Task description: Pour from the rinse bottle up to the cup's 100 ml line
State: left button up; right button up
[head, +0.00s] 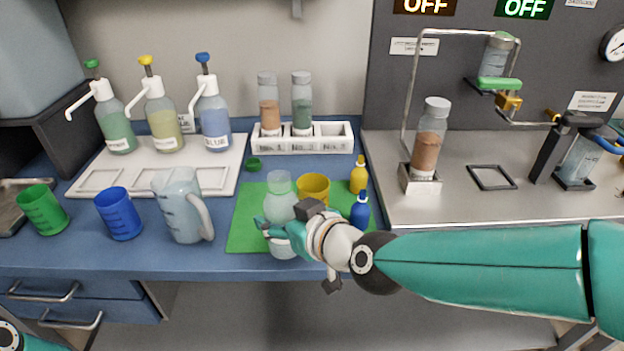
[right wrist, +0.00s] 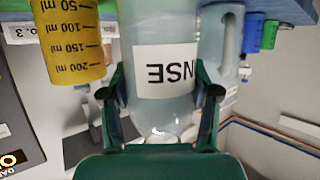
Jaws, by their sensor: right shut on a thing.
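The rinse bottle (head: 281,206) is pale and translucent, and stands upright at the front of the green mat. My right gripper (head: 283,229) is shut around its lower middle. In the right wrist view the bottle (right wrist: 165,35) shows its label upside down between the two fingers (right wrist: 161,105). I cannot tell whether its base touches the mat. The yellow cup (head: 314,186) stands just behind and right of the bottle, its lower part partly hidden by my gripper. Its black ml marks show in the wrist view (right wrist: 75,40). My left gripper is out of view.
Small yellow (head: 358,177) and blue (head: 360,212) dropper bottles stand right of the cup on the green mat (head: 246,228). A clear pitcher (head: 180,207), a blue cup (head: 119,215) and a green cup (head: 43,210) stand to the left. A white rack (head: 333,143) is behind.

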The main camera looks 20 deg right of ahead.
jog(key=shift+r, duration=0.15)
jog(key=shift+d, duration=0.1)
jog(key=shift+d+r+m+g+y+b, duration=0.1)
jog(key=shift+m+g+y+b, duration=0.2)
jog(key=shift+m+g+b, duration=0.25)
jog(key=shift+w+d+m+g+y+b, duration=0.2)
jog(key=shift+m+g+y+b, duration=0.3)
jog(key=shift+m, duration=0.45)
jog(key=shift+w+d+m+g+y+p, duration=0.3)
jog(key=shift+m+g+y+p, duration=0.1)
jog(key=shift+m+g+y, duration=0.25)
jog(key=shift+s+a+f+m, duration=0.1)
jog(key=shift+f+m, duration=0.15)
jog(key=shift+f, duration=0.1)
jog(key=shift+f+m+g+y+p, duration=0.15)
jog(key=shift+m+g+y+p, duration=0.15)
jog(key=shift+y+p, duration=0.1)
jog(key=shift+s+a+r+m+g+y+p, duration=0.25)
jog(key=shift+r+m+g+y+p, duration=0.25)
jog(key=shift+p, duration=0.95)
